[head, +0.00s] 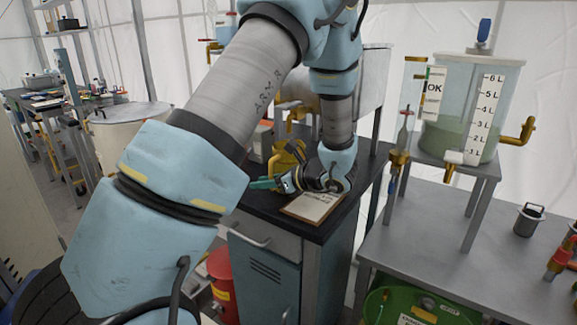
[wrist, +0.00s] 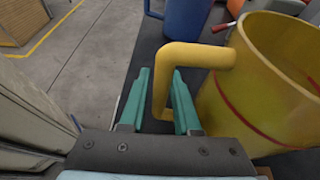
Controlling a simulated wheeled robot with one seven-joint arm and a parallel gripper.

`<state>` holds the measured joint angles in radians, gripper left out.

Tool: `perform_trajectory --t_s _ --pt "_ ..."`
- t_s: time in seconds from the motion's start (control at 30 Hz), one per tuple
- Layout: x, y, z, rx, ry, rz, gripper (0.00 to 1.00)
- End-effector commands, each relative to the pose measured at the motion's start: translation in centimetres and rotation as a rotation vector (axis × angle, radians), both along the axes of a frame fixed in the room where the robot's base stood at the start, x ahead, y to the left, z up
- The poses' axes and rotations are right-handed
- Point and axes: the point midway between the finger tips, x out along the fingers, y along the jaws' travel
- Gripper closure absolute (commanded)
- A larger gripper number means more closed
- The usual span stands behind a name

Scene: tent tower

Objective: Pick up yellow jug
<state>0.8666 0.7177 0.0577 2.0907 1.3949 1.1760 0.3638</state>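The yellow jug (head: 284,160) stands on the dark cabinet top, partly hidden behind my arm and gripper in the head view. In the wrist view the jug (wrist: 262,92) fills the right side, with a red line around its body. Its handle (wrist: 195,57) reaches left, and its upright part runs down between my two teal fingers. My gripper (wrist: 160,73) is open, with one finger on each side of the handle. A gap shows at the left finger; whether the right finger touches is unclear. In the head view my gripper (head: 264,184) is low beside the jug.
A clipboard (head: 313,205) lies on the cabinet top (head: 262,205) near my wrist. A blue container (wrist: 187,17) stands just beyond the handle. A metal table (head: 470,235) with a clear tank (head: 460,105) is at the right. A red bin (head: 222,285) is on the floor.

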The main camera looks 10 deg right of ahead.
Motion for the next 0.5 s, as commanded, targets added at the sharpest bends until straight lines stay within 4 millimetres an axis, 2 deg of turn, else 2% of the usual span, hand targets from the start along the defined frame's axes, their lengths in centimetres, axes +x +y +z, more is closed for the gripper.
perform_trajectory --t_s 0.13,0.4,0.5 --pt "-0.02 -0.03 -0.02 0.0 0.0 0.0 0.69" --pt "-0.04 -0.05 0.0 -0.001 0.001 0.0 1.0" --pt "-0.04 -0.05 0.0 -0.001 0.001 0.0 1.0"
